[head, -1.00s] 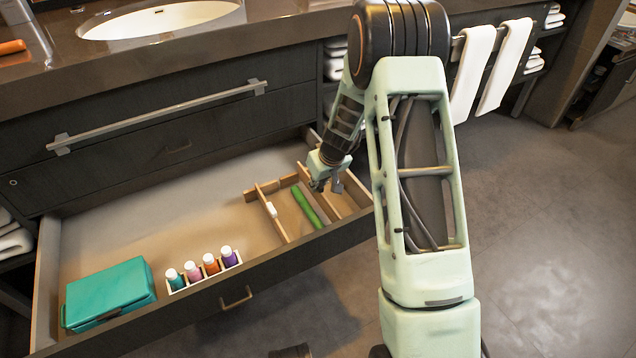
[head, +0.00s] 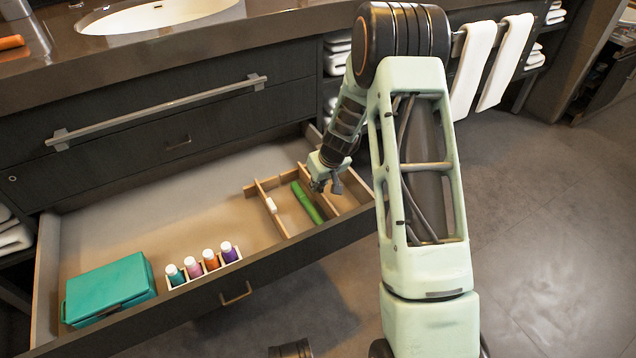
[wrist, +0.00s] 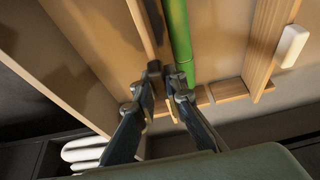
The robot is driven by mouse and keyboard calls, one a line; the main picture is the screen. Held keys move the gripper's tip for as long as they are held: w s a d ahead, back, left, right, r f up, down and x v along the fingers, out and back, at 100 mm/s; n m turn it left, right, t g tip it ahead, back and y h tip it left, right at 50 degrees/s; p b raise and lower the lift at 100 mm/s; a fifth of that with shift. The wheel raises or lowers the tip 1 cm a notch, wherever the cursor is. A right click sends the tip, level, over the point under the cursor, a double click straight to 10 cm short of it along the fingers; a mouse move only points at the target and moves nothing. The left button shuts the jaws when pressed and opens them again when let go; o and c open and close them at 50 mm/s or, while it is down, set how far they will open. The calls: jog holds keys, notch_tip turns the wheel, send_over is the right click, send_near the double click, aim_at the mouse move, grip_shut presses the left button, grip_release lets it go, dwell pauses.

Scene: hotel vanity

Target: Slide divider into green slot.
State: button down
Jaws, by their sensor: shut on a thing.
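A wooden divider (wrist: 144,28) lies lengthwise in the open drawer, and my gripper (wrist: 164,72) is closed on it near its end in the wrist view. The green strip (head: 306,203) marking a slot runs beside it, and shows just right of the held divider in the wrist view (wrist: 178,35). The held divider is roughly parallel to the strip and appears apart from it. In the head view my gripper (head: 324,182) is low in the drawer's right part and partly covers the divider. Whether the divider touches the drawer floor cannot be told.
Another wooden divider (head: 268,208) stands left of the strip, with a small white item (head: 271,205) beside it. A wooden cross rail (wrist: 228,90) joins it. Several capped bottles (head: 211,260) and a teal box (head: 108,289) are farther left. The drawer's middle is clear.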

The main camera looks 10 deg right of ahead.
jog(key=shift+f, duration=0.15)
jog(key=c, duration=1.9)
grip_release()
jog(key=v, duration=1.2)
